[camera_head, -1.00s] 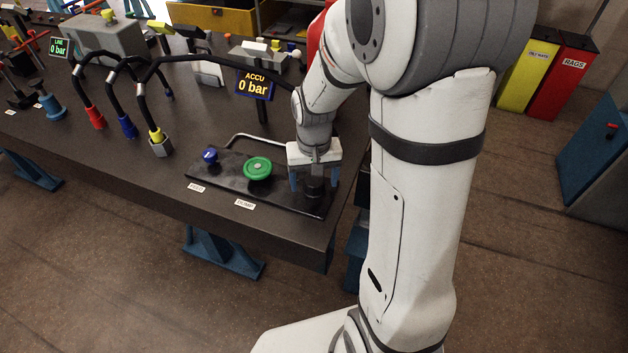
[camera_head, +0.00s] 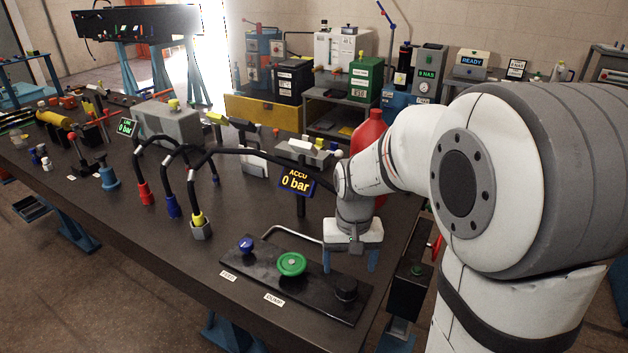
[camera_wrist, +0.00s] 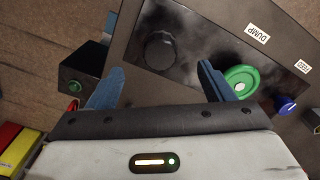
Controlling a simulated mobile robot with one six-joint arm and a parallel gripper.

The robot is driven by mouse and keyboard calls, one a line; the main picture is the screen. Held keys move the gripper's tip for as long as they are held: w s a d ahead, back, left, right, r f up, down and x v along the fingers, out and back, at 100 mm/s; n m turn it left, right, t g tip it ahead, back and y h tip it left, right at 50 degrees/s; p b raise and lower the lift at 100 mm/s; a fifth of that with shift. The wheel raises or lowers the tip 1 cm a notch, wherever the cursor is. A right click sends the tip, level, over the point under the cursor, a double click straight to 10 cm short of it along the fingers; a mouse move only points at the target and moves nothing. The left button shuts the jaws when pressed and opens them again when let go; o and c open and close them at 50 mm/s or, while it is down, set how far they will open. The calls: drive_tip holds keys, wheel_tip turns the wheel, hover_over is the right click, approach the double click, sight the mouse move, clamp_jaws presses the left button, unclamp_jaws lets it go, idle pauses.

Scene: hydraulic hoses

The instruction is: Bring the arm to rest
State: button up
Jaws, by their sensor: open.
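My gripper (camera_head: 350,262) is open and empty, with its two blue fingers pointing down above the right part of a black control panel (camera_head: 262,275). The panel carries a blue knob (camera_head: 246,245), a green handwheel (camera_head: 291,264) and a black knob (camera_head: 346,289). In the wrist view, my gripper (camera_wrist: 158,85) has its fingers spread apart. The black knob (camera_wrist: 161,50) shows beyond and between the fingertips. The green handwheel (camera_wrist: 241,80) shows beside the right finger, partly hidden by it.
The dark workbench (camera_head: 130,215) holds hoses with red, blue and yellow ends and an ACCU display (camera_head: 297,181) reading 0 bar. A red bottle (camera_head: 368,135) stands behind my arm. A black box (camera_head: 410,280) with a green button hangs at the bench's right end.

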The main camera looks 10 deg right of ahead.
drive_tip(key=s+r+n+t, duration=0.1)
drive_tip(key=s+r, duration=0.5)
drive_tip(key=s, duration=0.7)
drive_tip(key=shift+s+d+t, duration=0.15)
drive_tip(key=shift+s+t, duration=0.1)
drive_tip(key=shift+t, duration=0.55)
